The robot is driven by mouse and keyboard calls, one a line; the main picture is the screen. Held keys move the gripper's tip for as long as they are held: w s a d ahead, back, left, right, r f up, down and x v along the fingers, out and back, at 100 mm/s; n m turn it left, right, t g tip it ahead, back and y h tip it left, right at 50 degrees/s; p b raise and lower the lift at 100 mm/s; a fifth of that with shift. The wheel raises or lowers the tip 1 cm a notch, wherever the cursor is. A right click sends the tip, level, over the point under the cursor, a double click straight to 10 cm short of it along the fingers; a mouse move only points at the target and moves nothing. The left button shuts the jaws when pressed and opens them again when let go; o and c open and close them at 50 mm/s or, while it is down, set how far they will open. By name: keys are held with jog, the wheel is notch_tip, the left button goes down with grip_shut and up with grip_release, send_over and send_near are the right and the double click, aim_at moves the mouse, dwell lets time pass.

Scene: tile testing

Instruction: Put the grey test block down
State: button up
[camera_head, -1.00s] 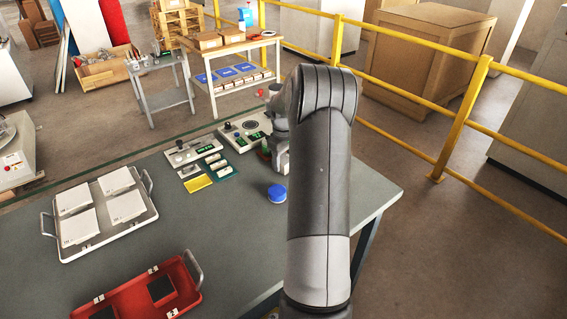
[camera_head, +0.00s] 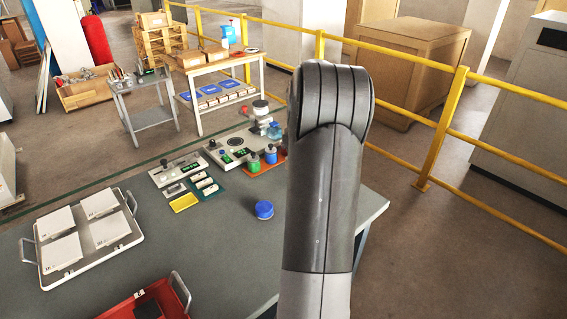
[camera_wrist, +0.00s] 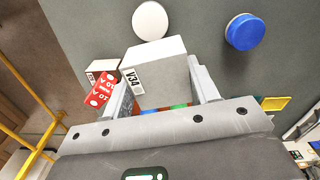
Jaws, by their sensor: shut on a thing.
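In the wrist view my gripper (camera_wrist: 161,93) is shut on the grey test block (camera_wrist: 155,68), a pale block with a "V34" label on one side. One finger is on each side of it. The block is over the grey table (camera_wrist: 85,25); I cannot tell whether it touches the surface. A white round disc (camera_wrist: 150,20) shows just beyond the block, and a blue round object (camera_wrist: 244,32) is off to the right. In the head view my arm hides the gripper and block; the blue round object (camera_head: 264,210) stands left of the arm.
A red-and-white labelled thing (camera_wrist: 101,90) is close beside the left finger. Bottles with green and blue parts stand on an orange mat (camera_head: 262,168). Instruments (camera_head: 180,168), a white tray (camera_head: 84,273) of pale blocks and a red tray (camera_head: 125,312) occupy the left.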

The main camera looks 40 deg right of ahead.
jog(key=shift+s+d+r, duration=0.3)
jog(key=shift+s+r, duration=0.15)
jog(key=shift+s, duration=0.1)
jog(key=shift+a, duration=0.2)
jog(key=a+m, duration=0.1)
jog(key=a, duration=0.9)
jog(key=m, duration=0.1)
send_over(216, 225)
notch_tip(216, 225, down, 7)
jog(key=shift+w+r, duration=0.1)
jog(key=shift+r, duration=0.05)
jog(key=shift+f, duration=2)
jog(key=o, duration=1.2)
jog(key=shift+f, duration=0.15)
jog(key=shift+o, duration=0.2)
